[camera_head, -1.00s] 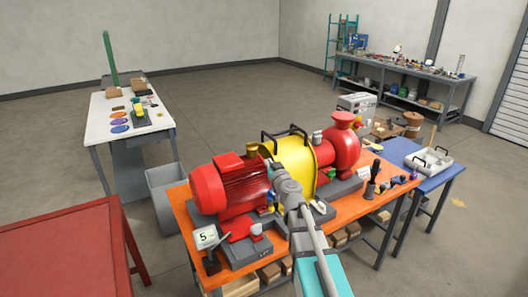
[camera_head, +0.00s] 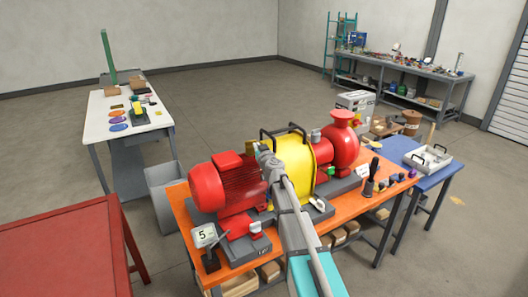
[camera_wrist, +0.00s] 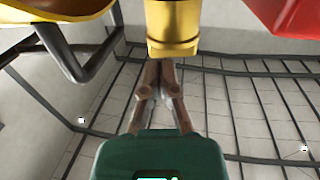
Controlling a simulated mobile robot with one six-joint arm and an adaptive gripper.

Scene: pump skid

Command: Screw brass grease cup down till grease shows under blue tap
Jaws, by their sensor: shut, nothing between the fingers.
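The brass grease cup (camera_wrist: 172,30) fills the top middle of the wrist view as a shiny gold cylinder with a rim at its lower end. My gripper (camera_wrist: 159,68) is shut and empty, its fingertips together right at the cup's rim. Whether they touch it I cannot tell. In the head view my gripper (camera_head: 264,153) is between the red motor (camera_head: 222,185) and the yellow guard (camera_head: 292,160), and my arm hides much of that gap. I cannot make out the blue tap or any grease.
The yellow guard's black handle (camera_wrist: 92,68) is close on the left in the wrist view, and a red part (camera_wrist: 293,15) is at upper right. The pump skid stands on an orange bench (camera_head: 180,203). A stand marked 5 (camera_head: 205,236) is at the front left.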

